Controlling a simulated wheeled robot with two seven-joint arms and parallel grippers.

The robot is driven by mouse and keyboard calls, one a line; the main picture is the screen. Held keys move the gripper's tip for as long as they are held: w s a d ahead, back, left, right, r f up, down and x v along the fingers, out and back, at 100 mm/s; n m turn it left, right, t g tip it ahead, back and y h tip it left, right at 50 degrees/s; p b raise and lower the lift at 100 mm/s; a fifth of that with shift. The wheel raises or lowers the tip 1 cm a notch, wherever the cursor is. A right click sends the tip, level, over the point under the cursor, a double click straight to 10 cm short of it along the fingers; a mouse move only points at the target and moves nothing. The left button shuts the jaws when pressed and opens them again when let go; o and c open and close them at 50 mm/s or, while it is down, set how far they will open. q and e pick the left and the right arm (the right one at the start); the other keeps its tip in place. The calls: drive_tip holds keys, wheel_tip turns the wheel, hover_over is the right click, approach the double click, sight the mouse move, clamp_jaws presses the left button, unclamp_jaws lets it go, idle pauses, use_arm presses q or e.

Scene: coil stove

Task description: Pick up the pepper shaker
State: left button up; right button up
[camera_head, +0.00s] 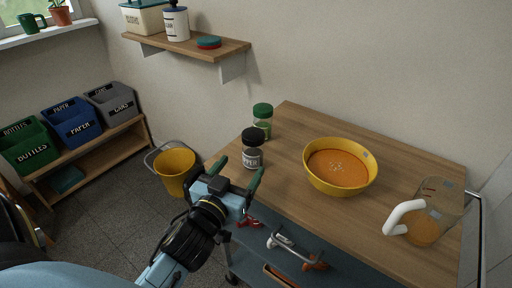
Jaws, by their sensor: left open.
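The pepper shaker (252,157) is a clear jar with a black lid and a dark label with pale lettering. It stands upright at the left end of the wooden table top (285,185). My left gripper (240,179) is open, with two green-tipped fingers, just in front of the shaker at the table's left edge. One fingertip overlaps the shaker's lower edge in the view; I cannot tell whether they touch. Nothing is between the fingers that I can make out. My right gripper is not in view.
A green-lidded jar (263,117) stands right behind the shaker. A yellow bowl of orange soup (366,181) and a measuring jug (438,201) are farther right. A lower shelf holds clamp-like tools (288,243). A yellow bucket (175,173) stands on the floor at left.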

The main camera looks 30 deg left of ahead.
sight(249, 155)
use_arm(q)
drive_tip(key=w, duration=0.3)
drive_tip(key=w+a, duration=0.1)
drive_tip(key=w, duration=0.1)
drive_tip(key=shift+w+f, duration=0.15)
drive_tip(key=shift+w, duration=0.1)
drive_tip(key=shift+w+a+f+b, duration=0.1)
drive_tip(key=shift+w+b, duration=0.05)
drive_tip(key=shift+w, duration=0.6)
drive_tip(key=shift+w+a+f+b, duration=0.1)
drive_tip(key=shift+w+a+b, duration=0.1)
drive_tip(key=shift+w, duration=0.55)
drive_tip(key=shift+w+a+b, duration=0.1)
drive_tip(key=shift+w+b, duration=0.05)
drive_tip(key=shift+w, duration=0.6)
drive_tip(key=c, duration=1.1)
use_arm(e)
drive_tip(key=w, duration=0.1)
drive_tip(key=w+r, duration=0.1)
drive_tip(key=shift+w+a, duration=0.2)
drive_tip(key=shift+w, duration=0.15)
